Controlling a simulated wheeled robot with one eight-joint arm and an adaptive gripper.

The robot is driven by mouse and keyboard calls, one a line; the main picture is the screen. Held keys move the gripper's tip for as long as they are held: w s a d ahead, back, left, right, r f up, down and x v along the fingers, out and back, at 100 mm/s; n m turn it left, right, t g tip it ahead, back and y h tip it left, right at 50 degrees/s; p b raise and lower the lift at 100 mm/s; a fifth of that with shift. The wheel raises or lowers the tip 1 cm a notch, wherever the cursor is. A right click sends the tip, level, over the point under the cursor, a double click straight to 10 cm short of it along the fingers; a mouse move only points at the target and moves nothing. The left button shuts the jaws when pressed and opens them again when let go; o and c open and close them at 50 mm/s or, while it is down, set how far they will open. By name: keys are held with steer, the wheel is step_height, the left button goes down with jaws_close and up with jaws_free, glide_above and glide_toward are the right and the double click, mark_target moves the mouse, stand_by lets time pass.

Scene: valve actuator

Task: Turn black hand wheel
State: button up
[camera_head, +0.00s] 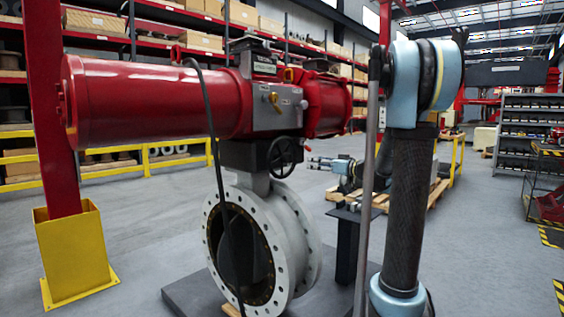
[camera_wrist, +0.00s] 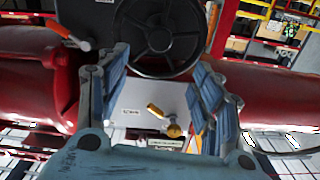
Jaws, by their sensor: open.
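The black hand wheel (camera_head: 284,157) stands upright on the dark gearbox below the red actuator, above the grey flanged valve. In the wrist view, where the scene appears upside down, the hand wheel (camera_wrist: 158,38) fills the top middle, its hub and spokes showing. My gripper (camera_head: 313,162) is just right of the wheel in the head view, pointing left at it. In the wrist view my gripper (camera_wrist: 158,62) is open and empty, its two blue fingers spread. The fingertips overlap the wheel's lower edge in that picture; I see no clear contact.
The red actuator (camera_head: 160,100) spans above the wheel. A yellow lever (camera_wrist: 162,118) on its grey box shows between my fingers. A black cable (camera_head: 212,135) hangs left of the wheel. A wooden pallet (camera_head: 437,193) lies behind. Open floor (camera_head: 140,215) is at left.

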mark_target(290, 158)
steer(key=x, duration=1.7)
steer(key=shift+w+a+r, duration=0.15)
steer(key=shift+w+r, duration=0.05)
jaws_close()
